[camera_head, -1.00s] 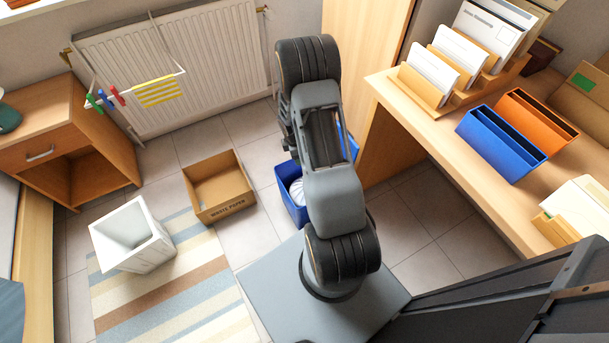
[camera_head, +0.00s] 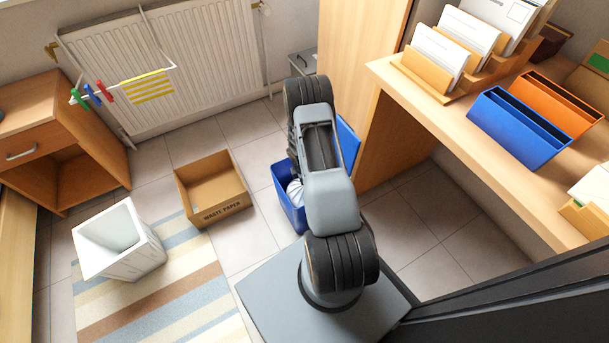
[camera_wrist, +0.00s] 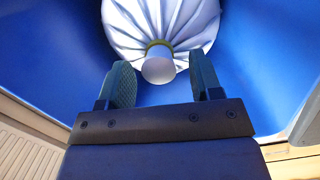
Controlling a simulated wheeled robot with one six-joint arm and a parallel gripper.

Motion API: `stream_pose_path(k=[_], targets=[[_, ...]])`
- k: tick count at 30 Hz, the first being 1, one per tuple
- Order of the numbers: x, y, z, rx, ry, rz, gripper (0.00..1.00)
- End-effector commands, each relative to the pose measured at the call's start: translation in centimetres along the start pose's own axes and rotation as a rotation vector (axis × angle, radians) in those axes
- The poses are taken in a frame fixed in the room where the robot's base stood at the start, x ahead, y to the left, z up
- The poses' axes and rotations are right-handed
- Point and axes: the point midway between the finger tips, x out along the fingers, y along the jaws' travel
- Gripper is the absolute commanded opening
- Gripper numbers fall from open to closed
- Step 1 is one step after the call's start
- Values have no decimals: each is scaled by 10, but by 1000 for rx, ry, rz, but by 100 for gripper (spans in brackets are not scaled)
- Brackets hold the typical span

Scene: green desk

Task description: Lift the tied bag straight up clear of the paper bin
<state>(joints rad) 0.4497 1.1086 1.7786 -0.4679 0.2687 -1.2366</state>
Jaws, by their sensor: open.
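The tied bag (camera_wrist: 160,24) is white and pleated, gathered at a yellowish tie with a round white knot below it in the wrist view. It lies inside a blue bin (camera_wrist: 55,45), whose walls surround it. In the head view a strip of the bag (camera_head: 295,192) shows inside the blue bin (camera_head: 287,207), partly hidden behind my arm. My gripper (camera_wrist: 163,82) is open, with one finger on each side of the knot; whether either finger touches it I cannot tell. In the head view my gripper is hidden behind my arm.
A cardboard box marked "WASTE PAPER" (camera_head: 224,208) stands left of the blue bin. A white basket (camera_head: 147,258) stands on the striped rug (camera_head: 190,295). The wooden desk (camera_head: 420,110) with a panel rises close on the right. A radiator (camera_head: 165,75) is behind.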

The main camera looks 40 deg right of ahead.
Motion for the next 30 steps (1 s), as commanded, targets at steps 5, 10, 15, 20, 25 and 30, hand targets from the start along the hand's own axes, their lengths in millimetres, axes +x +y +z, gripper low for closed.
stream_pose_path(k=[5,10,15,20,25,30], targets=[[20,0,0,1,0,0,59],[26,0,0,2,0,1,59],[27,0,0,1,0,1,59],[27,0,0,1,0,1,59],[27,0,0,1,0,1,44],[27,0,0,1,0,1,27]])
